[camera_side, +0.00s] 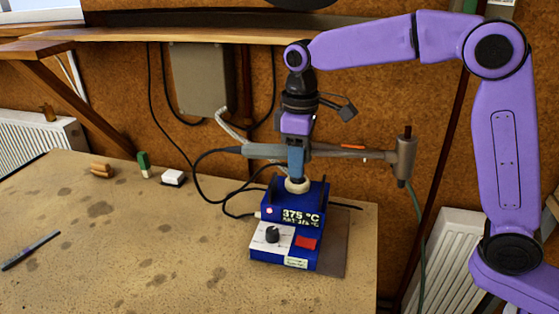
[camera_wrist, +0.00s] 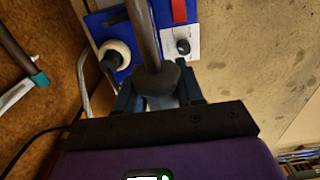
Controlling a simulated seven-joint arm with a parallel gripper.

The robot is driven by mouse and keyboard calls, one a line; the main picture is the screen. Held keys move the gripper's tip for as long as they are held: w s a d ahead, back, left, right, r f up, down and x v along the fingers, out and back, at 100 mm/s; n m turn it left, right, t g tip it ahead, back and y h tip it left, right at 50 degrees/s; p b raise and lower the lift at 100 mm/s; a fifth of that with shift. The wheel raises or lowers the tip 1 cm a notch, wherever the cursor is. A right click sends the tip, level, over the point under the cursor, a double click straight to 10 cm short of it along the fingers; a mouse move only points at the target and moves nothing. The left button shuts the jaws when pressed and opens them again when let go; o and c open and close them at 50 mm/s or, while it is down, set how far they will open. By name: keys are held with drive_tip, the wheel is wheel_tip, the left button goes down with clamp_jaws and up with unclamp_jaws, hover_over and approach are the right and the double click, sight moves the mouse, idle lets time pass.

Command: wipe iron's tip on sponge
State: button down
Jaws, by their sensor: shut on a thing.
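My gripper (camera_side: 297,172) is shut on the soldering iron (camera_side: 262,151), which lies level across the jaws. A black cord leaves its left end. Its shaft (camera_wrist: 143,35) crosses the wrist view and runs out of the top edge, so the tip is hidden there. In the side view the shaft extends right, with a small orange mark on it; I cannot make out the tip. The blue station (camera_side: 283,258) reading 375 °C stands below my gripper. A cream round piece (camera_side: 298,186) sits on it, also in the wrist view (camera_wrist: 115,48). I cannot identify the sponge for certain.
A grey T-shaped piece (camera_side: 404,158) with a green cord is right of the iron. A small white block (camera_side: 173,177), a green-and-white piece (camera_side: 143,162), tan rolls (camera_side: 101,167) and a pen (camera_side: 30,250) lie on the bench (camera_side: 150,265). Its front middle is clear.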

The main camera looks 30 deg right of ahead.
drive_tip(key=shift+s+d+r, duration=0.25)
drive_tip(key=shift+s+r, duration=0.05)
drive_tip(key=shift+s, duration=0.25)
drive_tip(key=shift+s+d+r, duration=0.2)
drive_tip(key=shift+s+r, duration=0.05)
drive_tip(key=shift+s, duration=0.3)
drive_tip(key=shift+s+a, duration=0.1)
drive_tip(key=shift+s, duration=0.05)
drive_tip(key=s+a+f+m+t, duration=0.1)
drive_tip(key=a+f+m, duration=0.2)
drive_tip(key=a, duration=0.6)
drive_tip(key=s+a+f+m+t, duration=0.2)
drive_tip(key=a+f+m, duration=0.15)
drive_tip(key=a, duration=0.55)
wheel_tip(320, 180, down, 6)
drive_tip(key=shift+d+y, duration=0.15)
drive_tip(key=shift+y, duration=0.25)
drive_tip(key=shift+w+f+n, duration=0.1)
drive_tip(key=shift+f+n, duration=0.15)
drive_tip(key=shift+f, duration=0.35)
drive_tip(key=shift+w, duration=0.6)
drive_tip(key=shift+s+f, duration=0.1)
drive_tip(key=shift+s, duration=0.55)
